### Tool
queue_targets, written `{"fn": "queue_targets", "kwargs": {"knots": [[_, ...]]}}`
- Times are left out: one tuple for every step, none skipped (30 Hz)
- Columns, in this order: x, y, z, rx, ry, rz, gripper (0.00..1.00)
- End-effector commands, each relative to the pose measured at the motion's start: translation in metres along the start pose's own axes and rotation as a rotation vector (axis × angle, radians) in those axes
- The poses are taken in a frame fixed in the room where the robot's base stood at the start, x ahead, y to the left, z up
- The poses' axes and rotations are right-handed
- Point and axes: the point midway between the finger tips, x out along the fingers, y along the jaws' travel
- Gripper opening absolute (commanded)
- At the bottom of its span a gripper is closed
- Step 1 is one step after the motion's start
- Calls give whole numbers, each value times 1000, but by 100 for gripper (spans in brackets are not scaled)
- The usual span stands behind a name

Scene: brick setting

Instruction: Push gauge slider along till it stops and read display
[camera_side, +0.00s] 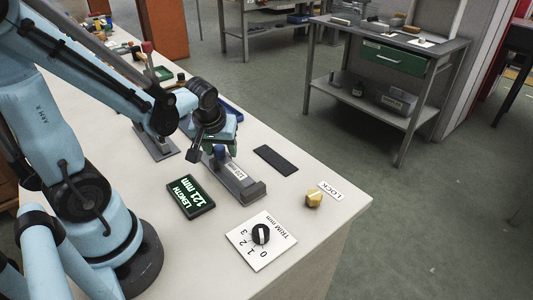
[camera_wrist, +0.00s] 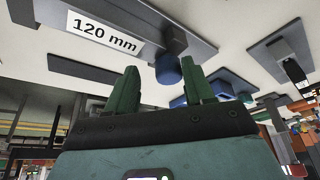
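The grey gauge (camera_side: 243,189) lies on the bench and bears a "120 mm" label, also readable in the wrist view (camera_wrist: 103,33). Its slider has a blue knob (camera_wrist: 167,70), partly hidden by my gripper in the side view (camera_side: 220,152). My gripper (camera_wrist: 158,66) has two green fingers standing apart. The blue knob shows in the gap between the fingertips; I cannot tell whether they touch it. The display (camera_side: 190,197) beside the gauge reads "LENGTH 121 mm".
A white trim card (camera_side: 262,257) with a black dial (camera_side: 261,234) lies in front. A yellow knob (camera_side: 314,200) stands by a "LOCK" label (camera_side: 331,191). A dark flat plate (camera_side: 276,160) lies right of the gauge. The bench's right edge is beyond the lock.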

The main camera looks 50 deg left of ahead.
Motion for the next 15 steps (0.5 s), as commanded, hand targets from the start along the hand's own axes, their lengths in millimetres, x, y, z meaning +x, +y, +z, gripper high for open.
{"fn": "queue_targets", "kwargs": {"knots": [[0, 4, 1, 1, -4, 11, 57], [0, 3, 1, 1, -4, 11, 58], [0, 3, 1, 1, -4, 10, 58], [0, 3, 1, 1, -4, 9, 58], [0, 3, 1, 1, -4, 9, 58], [0, 2, 1, 1, -4, 8, 58], [0, 2, 1, 0, -4, 7, 58], [0, 2, 1, 0, -4, 7, 58], [0, 2, 1, 0, -3, 6, 58], [0, 2, 1, 0, -3, 6, 58], [0, 2, 1, 0, -3, 6, 58], [0, 1, 1, 0, -3, 5, 58], [0, 1, 1, 0, -3, 5, 58], [-1, 1, 1, 0, -3, 5, 58], [-2, 1, 1, 0, -3, 5, 58]]}}
